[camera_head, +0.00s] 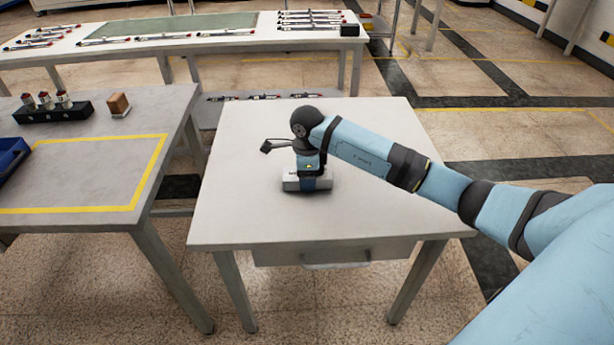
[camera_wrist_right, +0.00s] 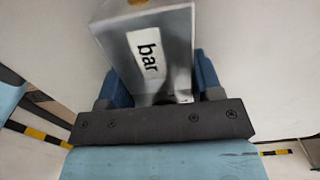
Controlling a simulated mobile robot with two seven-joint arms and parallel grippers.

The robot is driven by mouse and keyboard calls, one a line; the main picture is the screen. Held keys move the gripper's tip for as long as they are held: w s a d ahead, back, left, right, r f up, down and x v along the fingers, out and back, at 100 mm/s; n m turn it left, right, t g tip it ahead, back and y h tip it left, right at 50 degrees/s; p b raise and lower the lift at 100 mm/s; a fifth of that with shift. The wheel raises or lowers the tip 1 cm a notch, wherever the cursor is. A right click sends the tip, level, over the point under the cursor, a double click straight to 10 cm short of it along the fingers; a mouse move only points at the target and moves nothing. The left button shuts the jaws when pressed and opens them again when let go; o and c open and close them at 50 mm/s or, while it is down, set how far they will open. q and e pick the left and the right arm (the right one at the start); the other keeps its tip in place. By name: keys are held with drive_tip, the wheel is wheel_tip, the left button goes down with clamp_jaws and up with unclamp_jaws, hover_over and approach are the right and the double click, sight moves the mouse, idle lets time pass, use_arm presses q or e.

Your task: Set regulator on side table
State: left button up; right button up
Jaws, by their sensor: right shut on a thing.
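The side table (camera_head: 250,218) is a pale square-topped table with a drawer in front. My right gripper (camera_head: 307,184) points down over the middle of its top. In the right wrist view, the regulator (camera_wrist_right: 150,50) is a grey metal block with a white "bar" label, between the blue fingers of my right gripper (camera_wrist_right: 160,85), which is shut on it. In the head view the light regulator (camera_head: 292,183) shows at the fingertips, partly hidden by the gripper, at or just above the tabletop; I cannot tell if it touches. My left gripper is out of view.
A grey table (camera_head: 90,150) at left holds a black rack (camera_head: 54,112) with several red-topped parts, a brown block (camera_head: 118,104) and a blue bin (camera_head: 10,155). A long white bench (camera_head: 100,55) stands behind. The side table's top is otherwise clear.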

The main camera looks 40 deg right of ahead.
drive_tip(key=o, duration=1.1)
